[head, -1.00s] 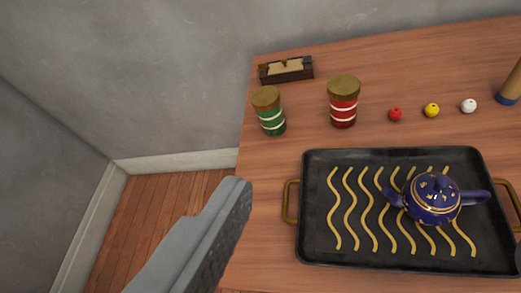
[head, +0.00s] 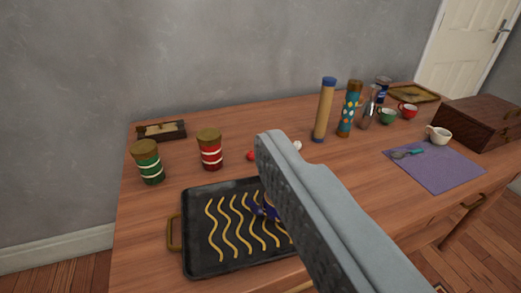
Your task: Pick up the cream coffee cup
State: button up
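The cream coffee cup (head: 440,136) stands upright at the back edge of a purple cloth (head: 441,173), on the right side of the wooden table (head: 355,192). My gripper (head: 283,160) shows as one large grey finger with a dark textured pad, rising from the bottom edge to the middle of the view. It is well to the left of the cup and apart from it. Only one finger can be made out, so its opening is not visible. The finger covers most of the blue teapot (head: 268,208).
A spoon-like utensil (head: 405,153) lies on the cloth. A brown wooden chest (head: 482,122) stands right of the cup. Behind are a green cup (head: 387,116), a red cup (head: 407,110) and tall cylinders (head: 325,110). A black tray (head: 200,255) lies at left.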

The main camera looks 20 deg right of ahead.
aim_at(439, 137)
jog(key=z, duration=1.6)
